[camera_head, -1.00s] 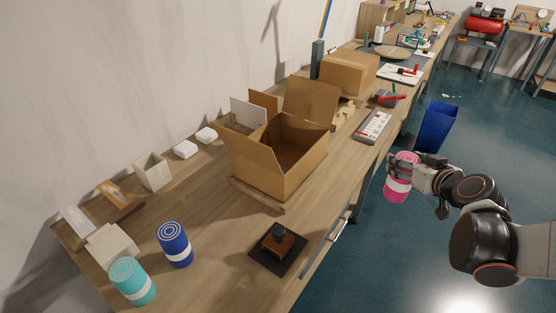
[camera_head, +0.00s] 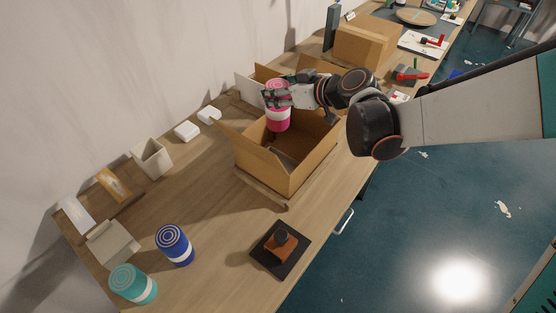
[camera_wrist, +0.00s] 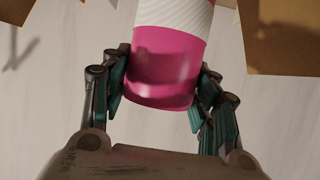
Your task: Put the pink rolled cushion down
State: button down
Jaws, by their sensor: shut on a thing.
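The pink rolled cushion (camera_head: 279,118) is a pink roll with a white band and a ringed end, held upright. My gripper (camera_head: 277,96) is shut on it near its upper end. In the head view the cushion appears over the open cardboard box (camera_head: 262,170) on the workbench. The wrist view shows the pink cushion (camera_wrist: 165,62) between both fingers of my gripper (camera_wrist: 160,95). Box flaps show at the upper edges of the wrist view. The cushion's exact height above the box floor cannot be told.
A blue roll (camera_head: 175,244) and a teal roll (camera_head: 132,284) stand at the bench's near left. A stamp-like block (camera_head: 282,246) on a dark plate is near the front edge. A closed cardboard box (camera_head: 366,43) stands behind the open one. Bare bench lies between rolls and box.

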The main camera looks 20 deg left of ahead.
aim_at(306, 158)
notch_tip(306, 158, down, 20)
jog(key=b, duration=1.3)
jog(key=shift+r, duration=0.15)
jog(key=c, duration=0.6)
grip_release()
jog(key=p+v, duration=0.3)
jog(key=v, duration=0.9)
jog(key=shift+d, duration=0.15)
